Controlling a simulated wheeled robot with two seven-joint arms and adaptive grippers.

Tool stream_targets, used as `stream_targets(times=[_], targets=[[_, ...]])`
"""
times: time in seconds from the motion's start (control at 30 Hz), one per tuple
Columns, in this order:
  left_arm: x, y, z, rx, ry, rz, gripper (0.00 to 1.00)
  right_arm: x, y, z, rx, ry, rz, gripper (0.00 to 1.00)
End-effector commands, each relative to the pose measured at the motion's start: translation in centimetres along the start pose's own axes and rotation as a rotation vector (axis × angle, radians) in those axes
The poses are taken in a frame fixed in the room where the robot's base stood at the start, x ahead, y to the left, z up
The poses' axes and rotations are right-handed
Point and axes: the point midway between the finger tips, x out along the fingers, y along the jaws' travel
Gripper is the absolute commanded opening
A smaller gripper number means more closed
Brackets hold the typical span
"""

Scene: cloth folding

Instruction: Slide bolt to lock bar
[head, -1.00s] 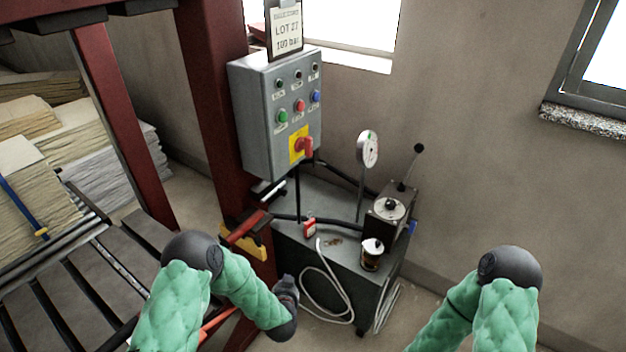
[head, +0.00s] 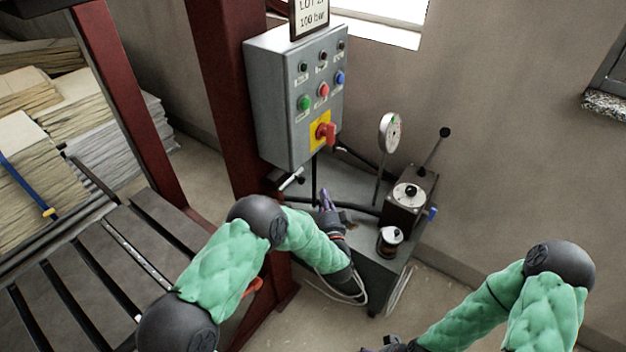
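A small silver rod (head: 291,179), which may be the bolt, sticks out beside the red post (head: 228,90) just below the control box. The red and yellow bar on the post is hidden behind my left arm; only a bit of orange-red (head: 253,287) shows low by the arm. My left gripper (head: 326,198) is over the dark cabinet, right of and slightly below the silver rod, apart from it. Its fingers point up and look close together, but their opening is unclear. My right gripper (head: 372,349) is at the bottom edge, mostly cut off.
The grey control box (head: 272,100) with buttons and a red switch hangs on the post. The cabinet (head: 365,268) carries a gauge (head: 390,132), a lever unit (head: 404,208) and a small canister (head: 390,240). A slatted table (head: 60,260) and stacked sheets (head: 95,140) stand left.

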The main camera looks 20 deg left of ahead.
Motion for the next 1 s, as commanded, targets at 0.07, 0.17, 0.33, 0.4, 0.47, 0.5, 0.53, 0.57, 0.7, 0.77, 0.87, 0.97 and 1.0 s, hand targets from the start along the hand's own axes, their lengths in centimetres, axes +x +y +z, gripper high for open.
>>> stream_targets(times=[0.07, 0.17, 0.33, 0.4, 0.47, 0.5, 0.53, 0.57, 0.7, 0.77, 0.87, 0.97, 1.0], targets=[[0.2, 0.0, 0.0, -0.001, 0.0, 0.0, 0.0, 0.1, 0.0, 0.0, 0.0, 0.0, 0.0, 1.0], [1.0, 0.1, 0.0, -0.002, -0.001, -0.001, 0.0, 0.3, 0.1, 0.0, 0.0, 0.0, 0.0, 1.0], [3.6, 0.1, 0.1, -0.002, -0.003, -0.002, 0.0, 0.9, 0.3, -0.1, 0.0, 0.0, 0.0, 1.0], [4.9, 0.2, 0.1, -0.003, -0.002, -0.002, 0.0, 1.2, 0.4, -0.1, 0.0, 0.0, 0.0, 1.0], [6.0, 0.2, 0.1, -0.001, -0.002, 0.0, 0.0, 1.5, 0.5, -0.1, 0.0, 0.0, 0.0, 1.0], [6.7, 0.2, 0.1, -0.002, -0.003, -0.001, 0.0, 1.7, 0.6, -0.1, 0.0, 0.0, 0.0, 1.0], [7.2, 0.2, 0.1, -0.002, -0.002, 0.0, 0.0, 1.8, 0.6, -0.1, 0.0, 0.0, 0.0, 1.0], [7.8, 0.2, 0.1, -0.002, -0.002, -0.001, 0.0, 1.9, 0.7, -0.1, 0.0, 0.0, 0.0, 1.0], [10.0, 0.2, 0.1, -0.001, -0.001, -0.001, 0.0, 2.5, 0.9, -0.1, 0.0, 0.0, 0.0, 1.0], [9.7, 0.2, 0.6, 0.001, -0.001, 0.002, 0.0, 2.6, 0.9, -0.1, 0.0, 0.0, 0.0, 1.0], [8.8, 0.2, 1.6, 0.0, 0.0, 0.003, 0.0, 2.8, 1.0, -0.1, 0.0, 0.0, 0.0, 1.0], [8.2, 0.1, 2.4, 0.0, 0.0, 0.002, 0.0, 3.0, 1.1, -0.1, 0.0, 0.0, 0.0, 1.0], [8.0, 0.1, 2.6, 0.0, 0.001, 0.002, 0.0, 3.1, 1.1, -0.1, 0.0, 0.0, 0.0, 1.0]])
